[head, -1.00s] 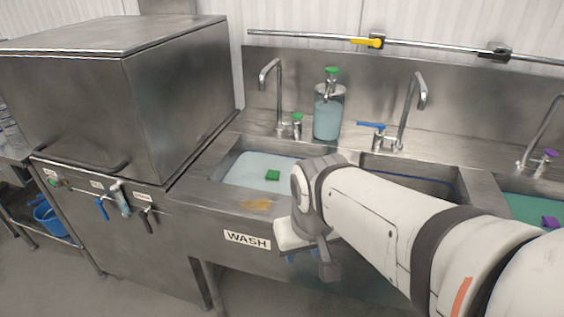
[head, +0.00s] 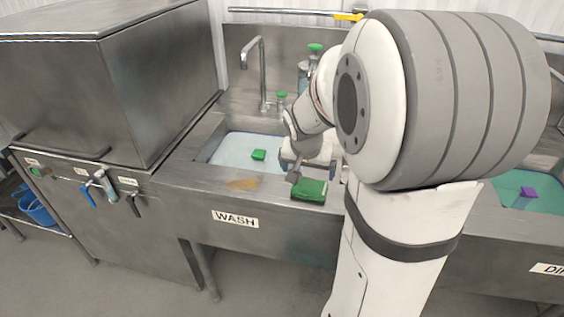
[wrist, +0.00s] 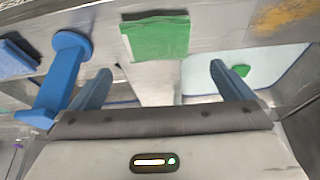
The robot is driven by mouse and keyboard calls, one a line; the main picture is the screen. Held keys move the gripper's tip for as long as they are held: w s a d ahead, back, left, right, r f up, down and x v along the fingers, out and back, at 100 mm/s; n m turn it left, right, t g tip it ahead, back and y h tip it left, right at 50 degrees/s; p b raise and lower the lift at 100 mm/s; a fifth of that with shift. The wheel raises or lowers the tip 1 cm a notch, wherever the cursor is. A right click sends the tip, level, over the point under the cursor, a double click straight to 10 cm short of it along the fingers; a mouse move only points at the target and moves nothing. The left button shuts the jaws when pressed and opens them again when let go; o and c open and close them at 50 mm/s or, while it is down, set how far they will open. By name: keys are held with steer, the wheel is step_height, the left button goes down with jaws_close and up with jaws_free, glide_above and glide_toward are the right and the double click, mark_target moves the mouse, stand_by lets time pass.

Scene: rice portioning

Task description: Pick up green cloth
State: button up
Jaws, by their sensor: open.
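A folded green cloth (head: 309,190) lies on the front steel rim of the sink, just right of the wash basin. It also shows in the wrist view (wrist: 157,38), ahead of my fingers and between them from side to side. My gripper (wrist: 160,84) is open and empty, with its two blue-grey fingers spread wide and apart from the cloth.
The wash basin (head: 218,139) holds pale water and a small green block (head: 258,155). An orange-brown stain (head: 242,184) marks the rim. In the wrist view a blue handle-like object (wrist: 62,72) stands close to the left finger. A purple item (head: 528,192) is in the right basin.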

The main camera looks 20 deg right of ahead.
mark_target(310, 185)
steer(key=x, duration=0.8)
steer(key=shift+s, duration=0.15)
steer(key=c, duration=0.7)
